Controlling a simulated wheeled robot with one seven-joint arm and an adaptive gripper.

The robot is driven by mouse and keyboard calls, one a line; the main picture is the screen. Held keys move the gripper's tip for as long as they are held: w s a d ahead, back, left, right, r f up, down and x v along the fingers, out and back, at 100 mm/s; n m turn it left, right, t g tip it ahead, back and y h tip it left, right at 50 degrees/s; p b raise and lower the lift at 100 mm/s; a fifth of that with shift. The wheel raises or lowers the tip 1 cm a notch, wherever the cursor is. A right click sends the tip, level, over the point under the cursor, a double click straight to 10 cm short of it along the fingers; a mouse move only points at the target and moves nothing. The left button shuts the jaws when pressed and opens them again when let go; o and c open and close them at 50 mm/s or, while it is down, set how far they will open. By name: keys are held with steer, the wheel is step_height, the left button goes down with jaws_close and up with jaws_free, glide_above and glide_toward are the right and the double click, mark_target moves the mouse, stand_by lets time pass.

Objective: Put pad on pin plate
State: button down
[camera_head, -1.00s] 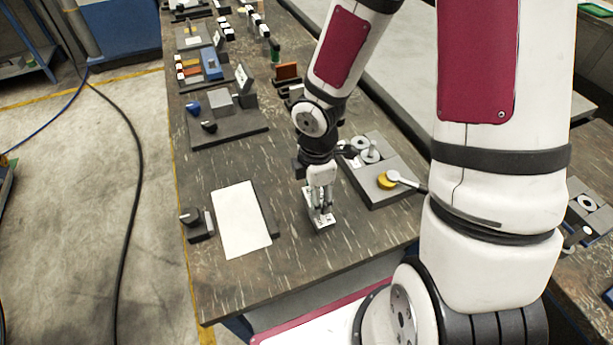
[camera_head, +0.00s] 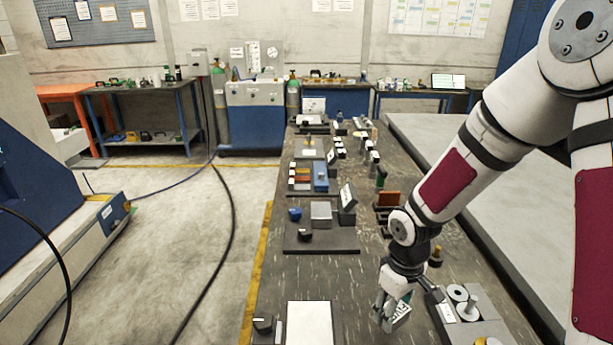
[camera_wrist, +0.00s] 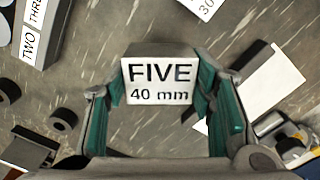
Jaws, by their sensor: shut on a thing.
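My gripper (camera_head: 388,317) is low over the bench, between a white sheet and a grey plate. In the wrist view, its green-lined fingers (camera_wrist: 165,100) are shut on a dark grey block with a white label, "FIVE 40 mm" (camera_wrist: 160,82). I cannot tell for sure whether this block is the pad. The grey plate (camera_head: 446,321) to the right carries round discs and an upright pin, and may be the pin plate; its near part is cut off by the frame. Labels "TWO" and "THREE" (camera_wrist: 42,32) show at the wrist view's upper left.
The white sheet (camera_head: 309,322) lies left of my gripper, beside a black knob block (camera_head: 263,325). A dark plate with small fixtures (camera_head: 322,238) stands farther back. Dark rings (camera_wrist: 63,120) lie at the wrist view's left. Bare bench (camera_head: 290,275) lies between sheet and dark plate.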

steer(key=w+r+m, duration=0.1)
steer(key=w+m, duration=0.4)
steer(key=m, duration=0.1)
steer(key=shift+w+r+m, duration=0.4)
